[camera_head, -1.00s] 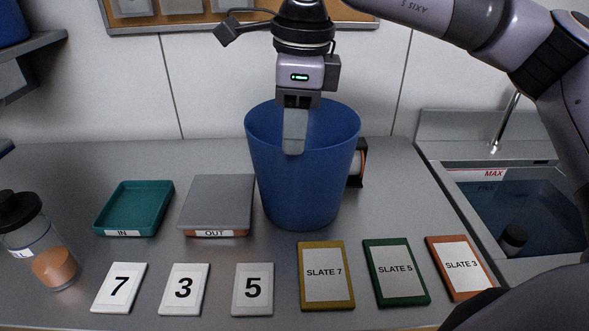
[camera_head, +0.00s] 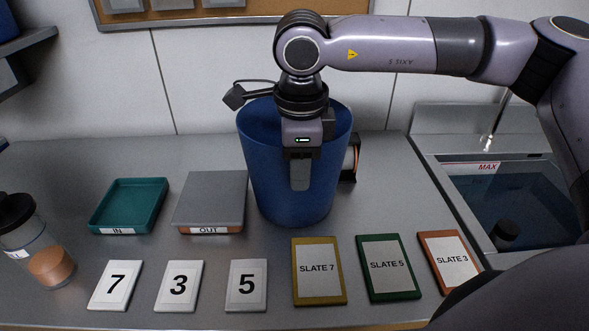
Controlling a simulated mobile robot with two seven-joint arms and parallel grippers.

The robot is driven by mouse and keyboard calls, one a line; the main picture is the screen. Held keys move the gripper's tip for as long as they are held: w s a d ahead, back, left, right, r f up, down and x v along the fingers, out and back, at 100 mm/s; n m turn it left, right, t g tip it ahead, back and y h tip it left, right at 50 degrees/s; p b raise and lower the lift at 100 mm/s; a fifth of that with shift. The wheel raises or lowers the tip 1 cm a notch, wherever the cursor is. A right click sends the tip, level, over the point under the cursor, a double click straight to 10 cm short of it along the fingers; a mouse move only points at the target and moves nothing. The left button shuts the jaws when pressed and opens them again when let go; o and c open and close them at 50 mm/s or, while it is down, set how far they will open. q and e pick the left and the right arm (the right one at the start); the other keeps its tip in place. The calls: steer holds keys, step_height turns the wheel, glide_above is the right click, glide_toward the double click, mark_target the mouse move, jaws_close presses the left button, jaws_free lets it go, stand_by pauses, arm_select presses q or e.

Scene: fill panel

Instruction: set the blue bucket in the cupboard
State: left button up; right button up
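The blue bucket (camera_head: 288,200) stands upright on the grey counter, in the middle of the head view, with its open top up. My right gripper (camera_head: 300,173) comes down from above at the bucket's near rim. One pale finger shows in front of the near wall; the other finger is hidden, so I cannot tell whether the gripper is open or shut on the wall. My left gripper is not in view. I cannot make out a cupboard in the view.
Behind the bucket's right side is a dark object with an orange edge (camera_head: 351,158). To the left are a teal IN tray (camera_head: 128,205), a grey OUT tray (camera_head: 210,200) and a jar (camera_head: 40,250). Number cards and slates (camera_head: 319,271) line the front. A water basin (camera_head: 520,200) is at right.

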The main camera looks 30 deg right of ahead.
jaws_close()
stand_by(1.3)
